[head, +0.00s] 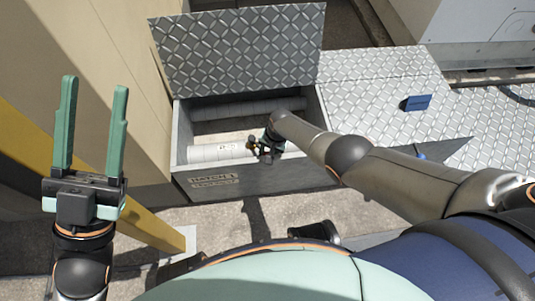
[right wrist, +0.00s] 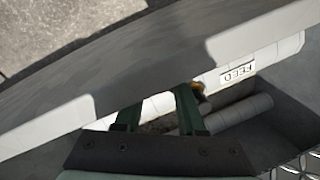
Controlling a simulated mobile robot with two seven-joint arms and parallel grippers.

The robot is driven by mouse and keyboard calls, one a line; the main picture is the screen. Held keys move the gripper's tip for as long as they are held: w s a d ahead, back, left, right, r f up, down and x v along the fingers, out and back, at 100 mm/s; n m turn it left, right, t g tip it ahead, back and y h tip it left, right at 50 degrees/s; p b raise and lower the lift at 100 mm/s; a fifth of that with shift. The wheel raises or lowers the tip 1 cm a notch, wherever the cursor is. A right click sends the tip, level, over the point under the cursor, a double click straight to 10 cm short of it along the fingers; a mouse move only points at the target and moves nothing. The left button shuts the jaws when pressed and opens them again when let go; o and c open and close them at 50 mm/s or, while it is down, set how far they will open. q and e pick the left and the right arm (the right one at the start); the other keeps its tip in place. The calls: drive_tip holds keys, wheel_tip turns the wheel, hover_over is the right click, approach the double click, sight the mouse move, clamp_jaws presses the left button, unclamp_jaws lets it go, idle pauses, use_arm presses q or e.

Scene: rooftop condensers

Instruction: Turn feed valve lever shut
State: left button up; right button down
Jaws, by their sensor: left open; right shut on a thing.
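The feed valve (head: 252,143) is a small brass-coloured fitting on a pale wrapped pipe (head: 209,152) inside the open hatch box (head: 262,181). In the right wrist view a bit of yellow valve (right wrist: 199,88) shows beside one finger, near the FEED label (right wrist: 238,73). My right gripper (head: 265,148) reaches down into the box and is shut on the valve lever. The lever itself is mostly hidden by the fingers, so its angle cannot be told. My left gripper (head: 94,125) is open and empty, raised at the left, away from the hatch.
The hatch lid (head: 238,50), of diamond plate, stands open behind the box. The box front reads HATCH 1. A second pipe (head: 235,110) runs farther back inside. A blue block (head: 417,102) lies on the plating to the right. A yellow post (head: 95,185) stands near my left arm.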

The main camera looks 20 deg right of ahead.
drive_tip(key=shift+w+a+r, duration=0.25)
drive_tip(key=shift+w, duration=0.15)
drive_tip(key=c, duration=0.7)
unclamp_jaws()
drive_tip(key=shift+o, duration=1)
drive_tip(key=shift+s+f, duration=0.1)
drive_tip(key=shift+s+d, duration=0.1)
drive_tip(key=shift+d, duration=0.05)
use_arm(q)
wheel_tip(320, 180, up, 14)
drive_tip(key=a+p, duration=0.1)
drive_tip(key=p, duration=1.2)
drive_tip(key=shift+s+a+m+t, duration=0.25)
drive_tip(key=shift+s+m+t, duration=0.05)
drive_tip(key=shift+t, duration=0.1)
use_arm(e)
wheel_tip(320, 180, up, 12)
drive_tip(key=s+d, duration=0.1)
drive_tip(key=d, duration=0.1)
drive_tip(key=shift+s, duration=0.2)
use_arm(q)
drive_tip(key=shift+f, duration=0.1)
